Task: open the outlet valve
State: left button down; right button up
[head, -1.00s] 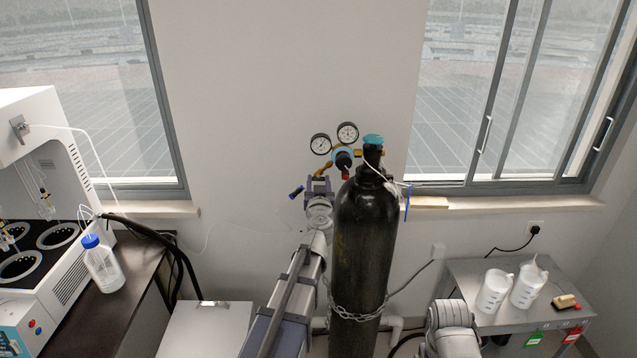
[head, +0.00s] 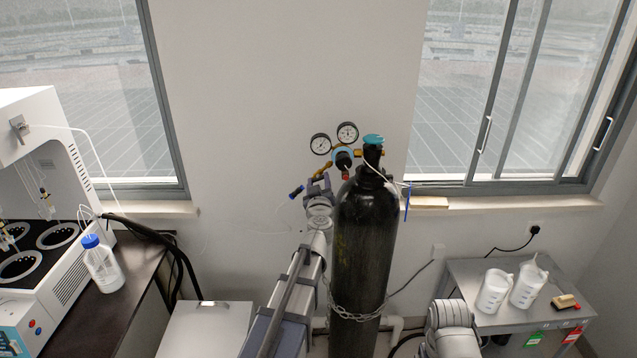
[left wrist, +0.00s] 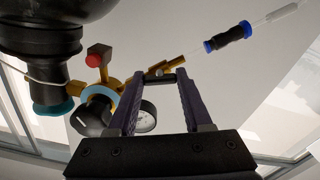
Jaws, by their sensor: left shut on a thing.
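The black gas cylinder (head: 362,240) stands upright against the wall, with a teal top valve (head: 373,140) and a regulator with two round gauges (head: 347,132). The brass outlet valve (left wrist: 158,68) is on the regulator's outlet line, which ends in a blue and black fitting (left wrist: 228,38). In the head view my left gripper (head: 319,180) reaches up just left of the cylinder. My right gripper is out of the frames.
A chain (head: 352,314) goes around the cylinder. A distiller (head: 50,190) and a blue-capped bottle (head: 101,263) are on the left bench. A grey table (head: 470,285) with two white jugs (head: 493,290) stands at right.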

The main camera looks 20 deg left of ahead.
pick_arm(q)
jog(key=shift+n, duration=2.2)
jog(key=shift+c, duration=1.6)
grip_release()
jog(key=shift+s, duration=0.15)
jog(key=v, duration=0.7)
jog(key=shift+s+d, duration=0.2)
jog(key=shift+s, duration=0.05)
jog(key=shift+d, duration=0.1)
